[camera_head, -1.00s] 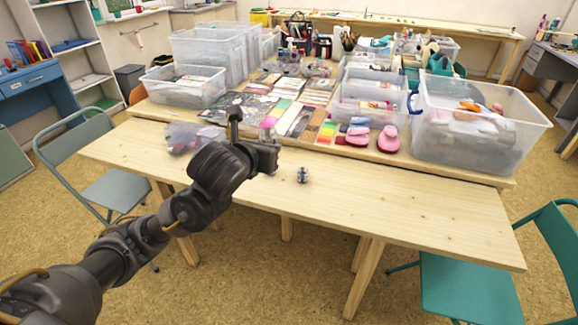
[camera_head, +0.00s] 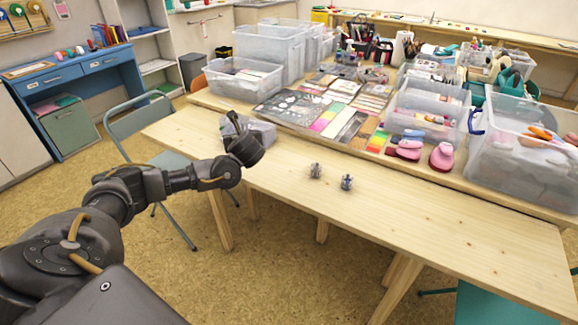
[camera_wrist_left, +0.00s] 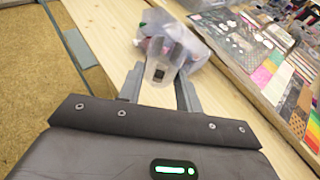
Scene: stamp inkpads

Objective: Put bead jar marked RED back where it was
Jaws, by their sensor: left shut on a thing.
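My left gripper (camera_head: 236,124) is at the left part of the table, right by a small clear bin. In the left wrist view, its fingers (camera_wrist_left: 160,86) are shut on a pale see-through bead jar (camera_wrist_left: 160,66) with a dark patch. I cannot read any mark on it. The clear bin (camera_head: 264,132) is partly hidden by the gripper in the head view; the wrist view shows the bin (camera_wrist_left: 195,48) just beyond the held jar, with coloured contents. Two small jars stand apart on the bare table, one left (camera_head: 316,170) and one right (camera_head: 347,182); their labels are too small to read.
A raised board at the back holds stamp sheets (camera_head: 292,107), colour pads (camera_head: 378,140), pink punches (camera_head: 442,156) and large clear boxes (camera_head: 527,150). The front of the wooden table (camera_head: 430,225) is clear. A folding chair (camera_head: 145,120) stands at its left end.

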